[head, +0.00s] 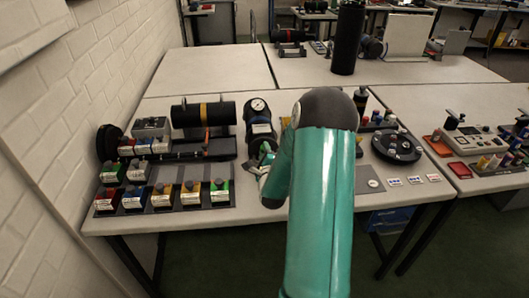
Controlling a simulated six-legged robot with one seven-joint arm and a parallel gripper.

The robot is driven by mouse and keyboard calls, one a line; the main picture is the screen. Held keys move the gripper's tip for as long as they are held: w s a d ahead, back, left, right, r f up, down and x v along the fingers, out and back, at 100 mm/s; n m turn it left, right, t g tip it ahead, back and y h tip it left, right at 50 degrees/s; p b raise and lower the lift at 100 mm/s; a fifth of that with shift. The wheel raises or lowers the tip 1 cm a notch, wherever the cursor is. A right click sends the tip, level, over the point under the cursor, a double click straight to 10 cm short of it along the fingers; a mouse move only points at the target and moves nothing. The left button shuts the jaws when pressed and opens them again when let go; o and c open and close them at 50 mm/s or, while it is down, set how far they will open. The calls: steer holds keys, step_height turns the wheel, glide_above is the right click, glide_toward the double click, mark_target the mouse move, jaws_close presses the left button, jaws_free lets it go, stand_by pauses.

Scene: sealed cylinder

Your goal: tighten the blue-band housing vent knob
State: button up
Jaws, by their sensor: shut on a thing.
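The blue-band housing (261,129) is a dark upright cylinder with a blue band and a round white-faced gauge (258,104) on top. It stands on the table right of the long black cylinder. My gripper (264,151) is at the lower front of this housing, small in the view, and is shut on the vent knob there. The knob is mostly hidden by the fingers, so its seating cannot be told. My green arm comes up from the bottom and covers the area just right of the housing.
A black cylinder with a yellow band (203,113) lies left of the housing. Racks of coloured blocks (163,195) fill the table's left front. A round dark tray (398,146) and a pale plate (369,180) lie right of my arm. A brick wall (90,70) bounds the left.

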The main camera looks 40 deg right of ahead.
steer(key=shift+m, duration=2.2)
steer(key=o, duration=1)
steer(key=v, duration=1.4)
steer(key=shift+w, duration=0.1)
